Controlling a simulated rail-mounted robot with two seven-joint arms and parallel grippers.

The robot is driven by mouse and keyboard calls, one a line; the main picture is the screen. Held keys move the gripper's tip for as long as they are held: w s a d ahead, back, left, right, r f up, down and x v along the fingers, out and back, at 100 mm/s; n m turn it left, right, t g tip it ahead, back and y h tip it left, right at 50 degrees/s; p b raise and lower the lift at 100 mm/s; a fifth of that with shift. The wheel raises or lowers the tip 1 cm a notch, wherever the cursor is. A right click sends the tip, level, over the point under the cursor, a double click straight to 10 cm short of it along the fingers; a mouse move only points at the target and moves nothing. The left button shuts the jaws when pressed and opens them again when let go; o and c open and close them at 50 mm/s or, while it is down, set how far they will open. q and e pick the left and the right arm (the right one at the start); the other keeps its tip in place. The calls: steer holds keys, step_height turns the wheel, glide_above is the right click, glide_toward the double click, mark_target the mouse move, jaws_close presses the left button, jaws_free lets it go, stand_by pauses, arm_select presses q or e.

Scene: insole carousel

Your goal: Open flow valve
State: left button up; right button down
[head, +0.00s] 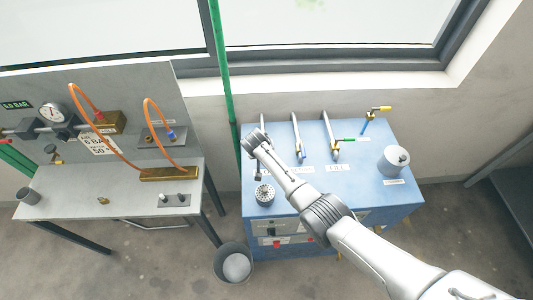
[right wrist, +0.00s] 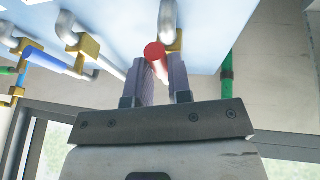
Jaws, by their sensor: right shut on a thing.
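My right gripper (head: 256,160) is over the left edge of the blue bench (head: 310,195), at the leftmost pipe. In the right wrist view its two fingers (right wrist: 165,80) are shut on a red valve handle (right wrist: 155,52), whose rounded end shows between them. A brass valve body (right wrist: 173,42) on a grey pipe is just beyond the handle. The red handle is hidden by my gripper in the head view. I cannot read which label belongs to this valve. My left gripper is not in view.
A grey cylinder (head: 393,160) is at the right. A green post (head: 226,95) rises close behind the left edge.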

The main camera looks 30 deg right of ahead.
steer(key=c, duration=1.1)
jaws_free()
steer(key=shift+o, duration=0.2)
steer(key=shift+a+r, duration=0.2)
steer(key=shift+r, duration=0.25)
steer(key=v, duration=1.3)
steer(key=shift+p, duration=0.3)
steer(key=shift+s+f, duration=0.1)
steer(key=shift+f, duration=0.05)
